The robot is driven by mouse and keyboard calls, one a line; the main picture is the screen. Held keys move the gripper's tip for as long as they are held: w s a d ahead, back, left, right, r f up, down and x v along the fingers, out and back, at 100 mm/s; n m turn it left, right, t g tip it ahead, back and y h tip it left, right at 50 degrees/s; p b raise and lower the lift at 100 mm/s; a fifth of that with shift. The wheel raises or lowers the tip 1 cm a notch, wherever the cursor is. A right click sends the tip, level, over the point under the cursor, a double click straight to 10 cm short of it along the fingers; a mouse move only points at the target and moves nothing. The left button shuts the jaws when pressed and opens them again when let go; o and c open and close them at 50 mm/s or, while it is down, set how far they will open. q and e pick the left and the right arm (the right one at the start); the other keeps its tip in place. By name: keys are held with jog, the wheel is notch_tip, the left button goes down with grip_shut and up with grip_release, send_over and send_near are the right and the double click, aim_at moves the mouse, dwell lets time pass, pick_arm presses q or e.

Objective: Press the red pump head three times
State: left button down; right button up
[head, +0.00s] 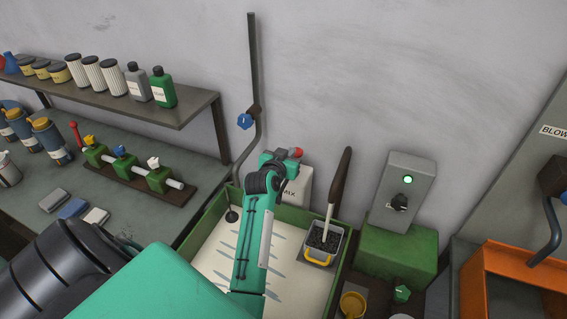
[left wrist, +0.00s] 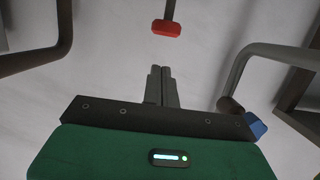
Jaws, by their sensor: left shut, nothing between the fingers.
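The left gripper (head: 284,156) is small and partly hidden here. In the left wrist view the two grey fingers (left wrist: 162,72) are together with nothing between them. The red pump head (left wrist: 166,27) sits beyond the fingertips on a dark stem, with a visible gap in the picture. My right gripper is in neither view.
A green-rimmed tray (head: 213,220) lies below my arm. A dark pipe with a blue valve knob (head: 244,121) rises to the left. A bucket (head: 322,241) with a tool, and a grey switch box (head: 407,181) with a green light, stand to the right.

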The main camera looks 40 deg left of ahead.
pick_arm(q)
jog(key=shift+b+v, duration=0.65)
jog(key=shift+v, duration=1.75)
